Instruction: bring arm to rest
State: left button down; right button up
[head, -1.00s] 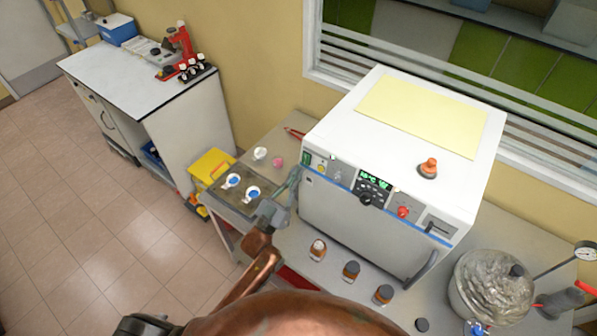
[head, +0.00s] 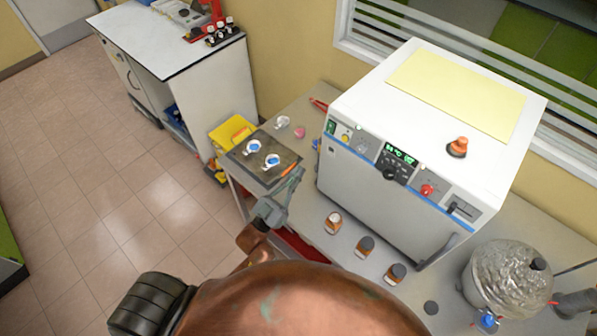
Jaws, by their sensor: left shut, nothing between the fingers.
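My left gripper (head: 287,180) shows near the middle, beside the front left corner of the white oven (head: 373,201). It is shut and empty, its fingers pointing up in the picture near the dark tray (head: 249,178). My copper-coloured left arm (head: 290,305) fills the bottom of the view and hides part of the table front. My right gripper is not in view.
Two blue-and-white pieces sit on the tray. Several brown bottles (head: 364,247) stand before the oven. A foil-wrapped vessel (head: 508,280) is at the right. An orange-topped bottle (head: 457,148) stands on the oven. A white cabinet (head: 215,85) stands back left, with clear floor before it.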

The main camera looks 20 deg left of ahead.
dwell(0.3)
pick_arm(q)
jog(key=s+a+f+n+g+y, duration=0.1)
jog(key=a+f+g+y, duration=0.25)
jog(key=f, duration=0.35)
jog(key=s+a+f+n+g+y, duration=0.1)
jog(key=a+f+g+y, duration=0.1)
jog(key=f+g, duration=0.4)
jog(key=s+a+f+n+g+y, duration=0.1)
jog(key=s+a+f+g, duration=0.2)
jog(key=s, duration=0.4)
jog(key=s+a+f+g+y, duration=0.2)
jog(key=s+a+f+g, duration=0.1)
jog(key=s, duration=0.4)
jog(key=s+a+f+n+g+y, duration=0.1)
jog(key=s+a+f+g, duration=0.2)
jog(key=s, duration=0.5)
notch_tip(320, 180, down, 34)
jog(key=s+g+b, duration=0.2)
jog(key=b, duration=0.3)
jog(key=s+f+m+g+b, duration=0.1)
jog(key=s+f+b, duration=0.2)
jog(key=s+f, duration=1.6)
notch_tip(320, 180, down, 3)
jog(key=shift+s+d+f+h, duration=0.15)
jog(key=shift+s+d+h, duration=0.2)
jog(key=shift+d, duration=0.05)
